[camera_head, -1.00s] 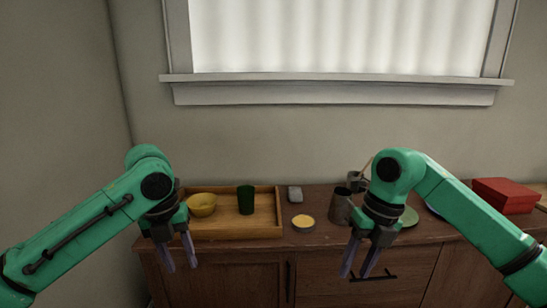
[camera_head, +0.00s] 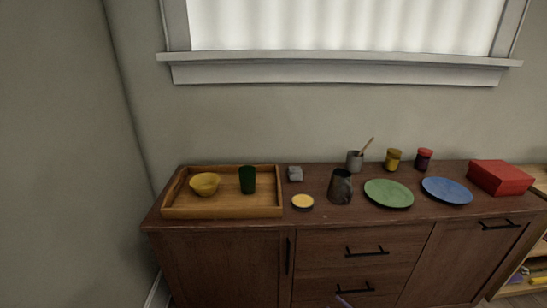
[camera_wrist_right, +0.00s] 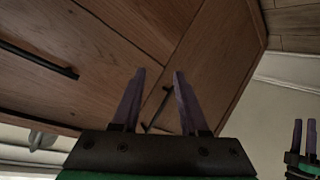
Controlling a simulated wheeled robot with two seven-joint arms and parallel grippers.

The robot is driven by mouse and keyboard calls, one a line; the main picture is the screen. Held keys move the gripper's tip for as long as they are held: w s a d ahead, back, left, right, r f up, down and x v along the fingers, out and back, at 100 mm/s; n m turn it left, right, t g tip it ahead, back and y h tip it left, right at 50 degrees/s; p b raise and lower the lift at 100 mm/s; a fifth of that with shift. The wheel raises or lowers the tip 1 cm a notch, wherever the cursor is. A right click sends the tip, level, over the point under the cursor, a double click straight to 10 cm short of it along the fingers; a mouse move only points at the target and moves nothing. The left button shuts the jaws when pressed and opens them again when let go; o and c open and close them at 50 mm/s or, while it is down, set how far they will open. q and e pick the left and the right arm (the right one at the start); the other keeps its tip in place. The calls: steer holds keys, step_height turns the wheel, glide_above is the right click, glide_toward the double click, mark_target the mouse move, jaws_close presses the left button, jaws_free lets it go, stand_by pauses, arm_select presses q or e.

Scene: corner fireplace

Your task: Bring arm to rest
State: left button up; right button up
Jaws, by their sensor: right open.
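My right gripper (camera_wrist_right: 156,105) shows in the right wrist view with two purple fingers apart and nothing between them. It is in front of the brown wooden cabinet. In the head view only a purple fingertip (camera_head: 344,301) shows at the bottom edge. My left gripper (camera_wrist_right: 304,138) shows at the right edge of the right wrist view, its two fingers apart and empty. It is out of the head view. Both arms are otherwise hidden from the head view.
The cabinet (camera_head: 362,235) carries a wooden tray (camera_head: 225,212) with a yellow bowl (camera_head: 205,183) and green cup (camera_head: 248,180). A dark mug (camera_head: 340,188), green plate (camera_head: 388,194), blue plate (camera_head: 446,190) and red box (camera_head: 500,177) stand right of it. Space above the top is clear.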

steer(key=s+d+f+m+g+h, duration=0.2)
steer(key=s+d+f+g, duration=0.1)
steer(key=s+f, duration=0.55)
steer(key=s+d+f+m+g+h, duration=0.25)
steer(key=s+f, duration=0.35)
steer(key=s, duration=0.5)
arm_select(q)
steer(key=s+f+n+g, duration=0.1)
steer(key=s+f, duration=0.3)
steer(key=s, duration=1.1)
steer(key=s+f+n+g+p, duration=0.1)
steer(key=s+f+n, duration=0.2)
steer(key=s, duration=1.2)
step_height(320, 180, down, 2)
steer(key=shift+d+n+g+y, duration=0.3)
steer(key=shift+d+n+y, duration=0.1)
steer(key=shift+d, duration=0.05)
arm_select(e)
steer(key=s+f+m+g, duration=0.1)
steer(key=s+f+g, duration=0.1)
steer(key=s, duration=0.9)
steer(key=s+f+m+g, duration=0.2)
steer(key=s+f+g, duration=0.1)
steer(key=s, duration=0.8)
steer(key=shift+f, duration=0.5)
arm_select(q)
steer(key=shift+w, duration=0.1)
